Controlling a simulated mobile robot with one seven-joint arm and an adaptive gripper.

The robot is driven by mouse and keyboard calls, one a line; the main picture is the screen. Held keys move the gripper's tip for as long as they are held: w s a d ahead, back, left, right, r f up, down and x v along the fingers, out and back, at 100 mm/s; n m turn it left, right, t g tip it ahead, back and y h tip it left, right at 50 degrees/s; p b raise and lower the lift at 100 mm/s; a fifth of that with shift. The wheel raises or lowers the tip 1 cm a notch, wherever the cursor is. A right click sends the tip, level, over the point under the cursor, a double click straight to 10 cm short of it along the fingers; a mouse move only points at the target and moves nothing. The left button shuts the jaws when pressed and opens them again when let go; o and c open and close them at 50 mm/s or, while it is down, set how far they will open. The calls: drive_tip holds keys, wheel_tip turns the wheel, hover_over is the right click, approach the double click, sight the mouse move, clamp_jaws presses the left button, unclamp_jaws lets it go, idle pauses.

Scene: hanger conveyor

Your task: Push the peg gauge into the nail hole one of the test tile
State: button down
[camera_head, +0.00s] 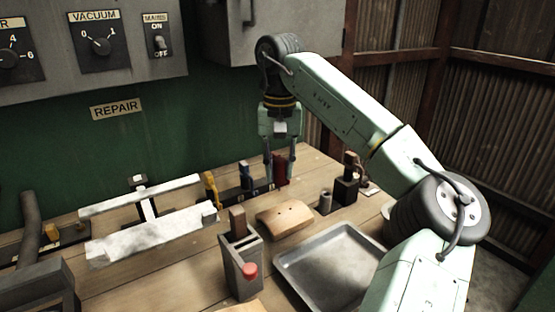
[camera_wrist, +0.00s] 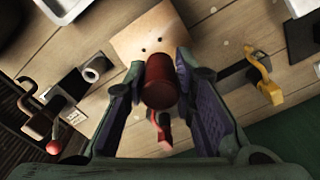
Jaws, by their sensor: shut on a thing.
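The peg gauge (camera_wrist: 160,82) shows as a red cylinder between my fingers, its round end facing the wrist camera. My gripper (camera_head: 280,170) is shut on it, above the back of the bench; the gripper also shows in the wrist view (camera_wrist: 160,100). The test tile (camera_head: 285,215) is a tan, curved piece lying on the bench, in front of my gripper in the head view. In the wrist view the tile (camera_wrist: 150,35) lies beyond the gauge, with two dark holes visible. The gauge's tip is hidden, and the gauge appears apart from the tile.
A metal tray (camera_head: 335,262) lies at the front right. A grey block with a red knob (camera_head: 250,270) stands left of the tile. A yellow tool (camera_head: 210,188) stands behind it. A dark block (camera_head: 346,188) and a small grey cylinder (camera_head: 326,201) stand right.

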sight(279, 185)
drive_tip(key=shift+s+f, duration=0.15)
drive_tip(key=shift+f, duration=0.55)
drive_tip(key=shift+f+b, duration=0.35)
drive_tip(key=shift+f, duration=1.6)
drive_tip(key=shift+s, duration=0.1)
drive_tip(key=shift+f+b, duration=0.45)
drive_tip(key=shift+f, duration=1.15)
idle(0.8)
drive_tip(key=c, duration=1.6)
unclamp_jaws()
drive_tip(key=o, duration=0.6)
drive_tip(key=shift+c, duration=0.2)
